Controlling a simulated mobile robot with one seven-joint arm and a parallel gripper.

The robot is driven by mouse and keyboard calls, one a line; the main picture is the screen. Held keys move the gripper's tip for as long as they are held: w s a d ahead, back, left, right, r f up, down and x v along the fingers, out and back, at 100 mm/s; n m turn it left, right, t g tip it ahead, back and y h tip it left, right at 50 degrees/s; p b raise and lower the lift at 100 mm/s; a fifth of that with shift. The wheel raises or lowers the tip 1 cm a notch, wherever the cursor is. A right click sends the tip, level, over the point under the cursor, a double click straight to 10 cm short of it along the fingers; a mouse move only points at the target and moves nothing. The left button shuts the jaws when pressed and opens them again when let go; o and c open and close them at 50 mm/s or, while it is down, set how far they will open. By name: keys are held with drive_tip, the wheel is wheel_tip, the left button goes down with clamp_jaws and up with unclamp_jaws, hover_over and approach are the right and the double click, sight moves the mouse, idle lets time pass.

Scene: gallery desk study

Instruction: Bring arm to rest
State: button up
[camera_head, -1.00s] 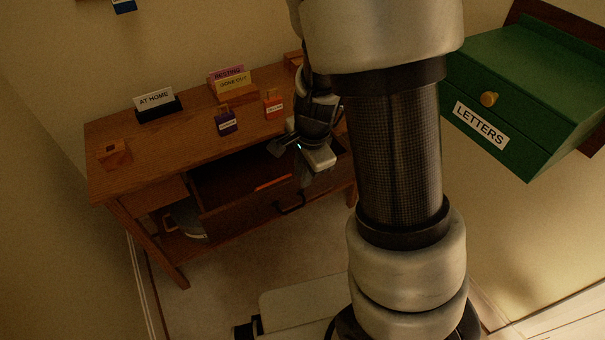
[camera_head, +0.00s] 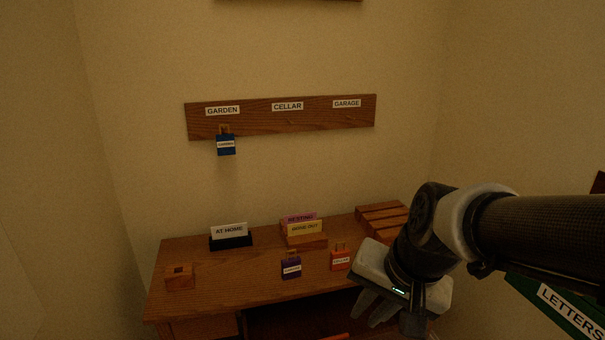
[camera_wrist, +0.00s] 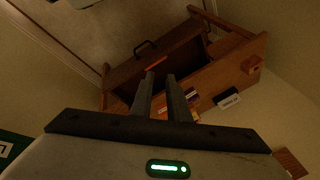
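My arm reaches in from the right edge in the head view. My gripper (camera_head: 372,312) points down, in front of the right part of the wooden desk (camera_head: 225,290). In the wrist view its two fingers (camera_wrist: 160,76) stand apart with nothing visible between them. The desk shows upside down in the wrist view, with its pulled-out drawer (camera_wrist: 125,75) beyond the fingertips. A small orange-red strip (camera_wrist: 156,64) lies at the drawer. The gripper appears clear of the desk, though its exact height above the drawer is hard to tell.
On the desk are a purple tag (camera_head: 291,268), an orange tag (camera_head: 340,260), an AT HOME card holder (camera_head: 230,237), another card holder (camera_head: 304,235), a wooden block (camera_head: 179,278) and a slatted rack (camera_head: 383,216). A blue tag (camera_head: 226,145) hangs on the wall board (camera_head: 330,117). Green LETTERS box (camera_head: 525,288) stands right.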

drive_tip(key=s+d+r+n+t+h, duration=0.1)
drive_tip(key=s+d+r+n+h, duration=0.15)
drive_tip(key=s+r+n, duration=0.35)
wheel_tip(320, 180, up, 14)
drive_tip(key=s+m+p, duration=0.1)
drive_tip(key=p, duration=1.3)
drive_tip(key=shift+d+r, duration=0.15)
drive_tip(key=shift+d, duration=0.1)
drive_tip(key=shift+s+y, duration=0.1)
drive_tip(key=shift+y, duration=0.15)
